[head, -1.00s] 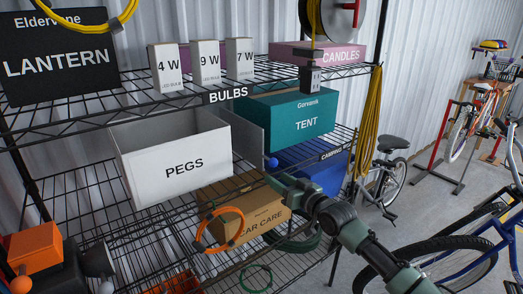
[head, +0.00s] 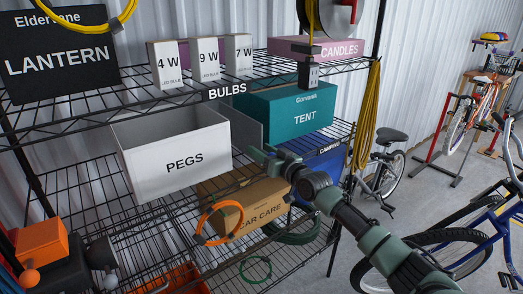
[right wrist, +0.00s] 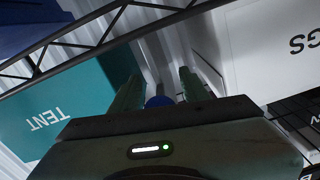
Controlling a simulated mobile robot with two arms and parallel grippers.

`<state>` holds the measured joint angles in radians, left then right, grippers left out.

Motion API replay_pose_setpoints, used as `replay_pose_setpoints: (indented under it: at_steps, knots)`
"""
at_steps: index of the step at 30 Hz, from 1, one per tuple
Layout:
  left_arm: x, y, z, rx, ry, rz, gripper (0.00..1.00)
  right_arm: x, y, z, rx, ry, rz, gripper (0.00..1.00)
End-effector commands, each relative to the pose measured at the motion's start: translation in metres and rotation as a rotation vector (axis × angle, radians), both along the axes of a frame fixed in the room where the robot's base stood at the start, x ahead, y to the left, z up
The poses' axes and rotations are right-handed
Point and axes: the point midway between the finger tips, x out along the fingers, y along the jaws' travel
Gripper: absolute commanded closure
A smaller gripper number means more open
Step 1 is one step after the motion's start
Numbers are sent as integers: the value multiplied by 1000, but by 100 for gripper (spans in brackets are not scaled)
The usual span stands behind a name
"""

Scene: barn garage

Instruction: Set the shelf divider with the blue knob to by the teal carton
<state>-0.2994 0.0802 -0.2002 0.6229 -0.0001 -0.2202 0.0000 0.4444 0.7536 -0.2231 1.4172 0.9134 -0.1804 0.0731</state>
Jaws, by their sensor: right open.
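The shelf divider (head: 248,127) is a grey upright panel on the middle shelf, between the white PEGS bin (head: 150,165) and the teal TENT carton (head: 318,108). It stands apart from the carton's front face, nearer the bin. Its blue knob (right wrist: 158,101) shows in the right wrist view between my fingers; my gripper hides it in the head view. My right gripper (head: 262,154) is open at the divider's front edge, a finger on each side of the knob. I cannot tell whether the fingers touch it. My left gripper is out of view.
The wire shelf above has a BULBS label (head: 227,92) on its edge. A blue box (head: 325,165) sits below the teal carton. A brown CAR CARE box (head: 245,208) and an orange cable coil (head: 220,222) are lower down. Bicycles stand at the right.

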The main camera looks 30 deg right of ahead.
Motion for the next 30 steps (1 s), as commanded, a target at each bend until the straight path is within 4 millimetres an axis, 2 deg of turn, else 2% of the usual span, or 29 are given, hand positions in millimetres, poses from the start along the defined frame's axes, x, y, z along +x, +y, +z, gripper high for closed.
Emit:
replay_pose_setpoints:
  at_steps: [8, 9, 13, 14, 30]
  knots:
    - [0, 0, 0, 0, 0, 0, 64, 2, 0, 0, 0, 0, 0, 54]
    - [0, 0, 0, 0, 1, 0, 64, 2, 0, 0, 0, 0, 0, 59]
    - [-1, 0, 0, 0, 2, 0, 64, 2, 0, 0, 0, 0, 0, 96]
    - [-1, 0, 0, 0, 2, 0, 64, 2, 0, 0, 0, 0, 0, 100]
    - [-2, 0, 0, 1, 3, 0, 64, 2, 0, 0, 0, 1, 0, 100]
